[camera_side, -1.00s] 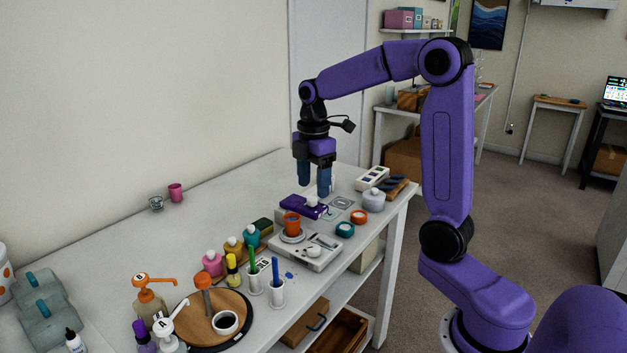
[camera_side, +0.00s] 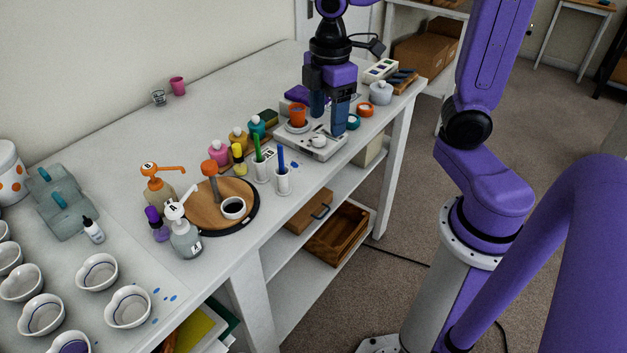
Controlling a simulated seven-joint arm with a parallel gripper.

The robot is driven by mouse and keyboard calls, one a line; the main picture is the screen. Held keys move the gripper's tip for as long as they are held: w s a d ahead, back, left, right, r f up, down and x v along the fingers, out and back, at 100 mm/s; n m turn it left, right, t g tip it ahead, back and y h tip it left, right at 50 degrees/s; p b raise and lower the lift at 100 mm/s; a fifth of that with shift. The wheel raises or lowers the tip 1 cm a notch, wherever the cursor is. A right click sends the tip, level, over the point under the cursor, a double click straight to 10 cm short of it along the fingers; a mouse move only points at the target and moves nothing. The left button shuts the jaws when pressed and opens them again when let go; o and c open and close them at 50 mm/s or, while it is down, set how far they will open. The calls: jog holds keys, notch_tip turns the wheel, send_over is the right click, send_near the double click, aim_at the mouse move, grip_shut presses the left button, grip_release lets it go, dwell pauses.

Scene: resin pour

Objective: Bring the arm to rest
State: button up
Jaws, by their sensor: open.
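My gripper (camera_side: 328,123) points down with its blue fingers apart and nothing between them. It is in front of the back part of the bench (camera_side: 215,115), close to the white scale (camera_side: 312,142). An orange cup (camera_side: 298,115) stands upright on the scale, just left of the fingers in the picture. Whether the fingertips touch anything cannot be told from this angle. My upper links run out of the top of the picture.
A turntable (camera_side: 250,215) holds a small cup of dark liquid (camera_side: 233,207). Pump bottles (camera_side: 187,240), pen cups (camera_side: 283,180) and coloured bottles (camera_side: 219,153) stand nearby. Several white bowls (camera_side: 128,307) are at the near left. The bench's back left is mostly clear.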

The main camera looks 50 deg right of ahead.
jog(key=s+a+f, duration=0.1)
jog(key=s, duration=0.7)
jog(key=s+a+f+m, duration=0.1)
jog(key=s+f, duration=0.1)
jog(key=s, duration=0.6)
jog(key=shift+s+a+f, duration=0.15)
jog(key=shift+f, duration=0.15)
